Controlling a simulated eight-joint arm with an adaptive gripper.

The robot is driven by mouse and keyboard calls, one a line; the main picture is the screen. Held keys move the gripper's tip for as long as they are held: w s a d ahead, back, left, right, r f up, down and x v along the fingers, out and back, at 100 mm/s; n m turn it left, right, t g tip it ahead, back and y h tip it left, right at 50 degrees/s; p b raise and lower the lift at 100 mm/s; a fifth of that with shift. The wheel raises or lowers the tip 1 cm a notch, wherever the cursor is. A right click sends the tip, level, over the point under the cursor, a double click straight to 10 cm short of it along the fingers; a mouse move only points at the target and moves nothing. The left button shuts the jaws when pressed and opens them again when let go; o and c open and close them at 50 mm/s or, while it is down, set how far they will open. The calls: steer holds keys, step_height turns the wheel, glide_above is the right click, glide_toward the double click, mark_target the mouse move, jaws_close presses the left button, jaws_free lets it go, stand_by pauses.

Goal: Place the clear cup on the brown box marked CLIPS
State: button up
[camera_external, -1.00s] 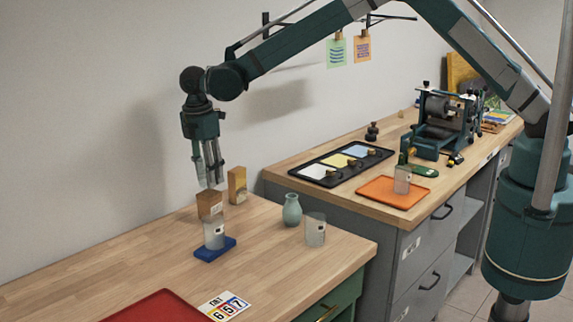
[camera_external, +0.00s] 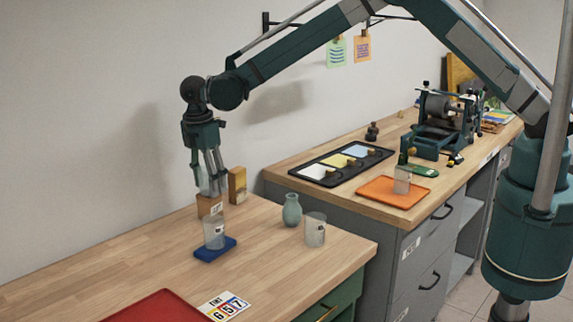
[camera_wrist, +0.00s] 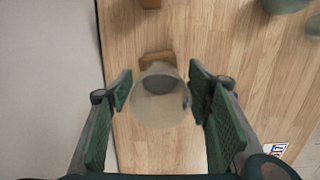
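My gripper (camera_external: 209,190) points down, with its fingers on both sides of a clear cup (camera_external: 205,184). In the wrist view the cup (camera_wrist: 160,98) sits between the green finger pads (camera_wrist: 160,92). A brown box (camera_external: 209,207) with a small pale label stands directly below the cup in the outside view; its print is too small to read. In the wrist view this box (camera_wrist: 156,58) shows partly behind the cup. Whether the cup's base touches the box top is hard to tell.
A taller tan box (camera_external: 237,185) stands close behind. A green vase (camera_external: 292,211) and a third clear cup (camera_external: 315,230) stand to the right. A red tray (camera_external: 155,306) lies at front.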

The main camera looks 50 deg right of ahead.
steer(key=shift+r, duration=0.15)
step_height(320, 180, up, 12)
steer(key=a, duration=0.1)
stand_by(0.7)
